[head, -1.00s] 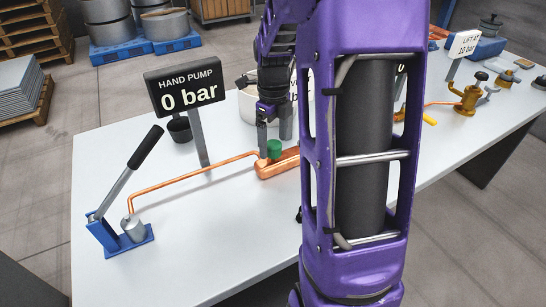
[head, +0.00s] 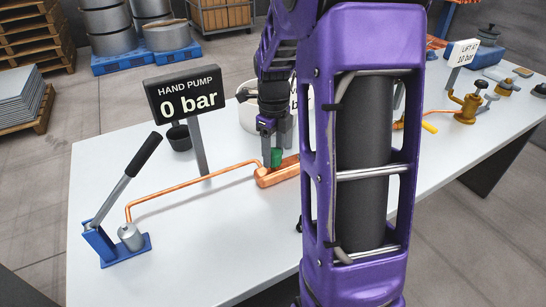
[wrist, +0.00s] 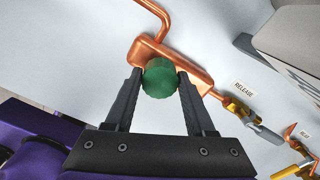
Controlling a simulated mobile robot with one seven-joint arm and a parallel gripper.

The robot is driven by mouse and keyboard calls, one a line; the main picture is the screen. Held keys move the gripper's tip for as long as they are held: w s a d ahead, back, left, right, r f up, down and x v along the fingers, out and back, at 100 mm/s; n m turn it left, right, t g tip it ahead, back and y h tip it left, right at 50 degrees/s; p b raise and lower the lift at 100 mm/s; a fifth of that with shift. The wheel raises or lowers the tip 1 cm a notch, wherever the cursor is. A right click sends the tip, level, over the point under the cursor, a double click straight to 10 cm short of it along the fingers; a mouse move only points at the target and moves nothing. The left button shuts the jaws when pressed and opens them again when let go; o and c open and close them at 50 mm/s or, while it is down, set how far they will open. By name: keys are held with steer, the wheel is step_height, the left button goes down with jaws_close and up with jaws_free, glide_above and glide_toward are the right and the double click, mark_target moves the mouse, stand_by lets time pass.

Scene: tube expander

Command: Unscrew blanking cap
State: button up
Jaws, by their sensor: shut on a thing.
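The blanking cap (wrist: 160,78) is green, round and ridged at its edge. It sits at the copper block (wrist: 190,62), and I cannot tell whether it is still threaded in. In the wrist view my gripper (wrist: 158,82) has one dark finger on each side of the cap, shut on it. In the head view the cap (head: 276,155) shows small between the fingertips, over the copper block (head: 275,174). My purple arm hides the right part of the block.
A hand pump (head: 120,225) with a black-handled lever stands at the table's left, joined to the block by a copper pipe (head: 190,186). A "0 bar" sign (head: 188,98) stands behind the pipe. A release valve (wrist: 245,108) lies right of the block.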

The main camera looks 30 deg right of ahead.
mark_target(273, 152)
jaws_close()
steer(key=shift+r+p, duration=0.6)
steer(key=shift+r, duration=0.1)
stand_by(0.3)
steer(key=shift+r+p, duration=1.4)
steer(key=shift+r, duration=0.25)
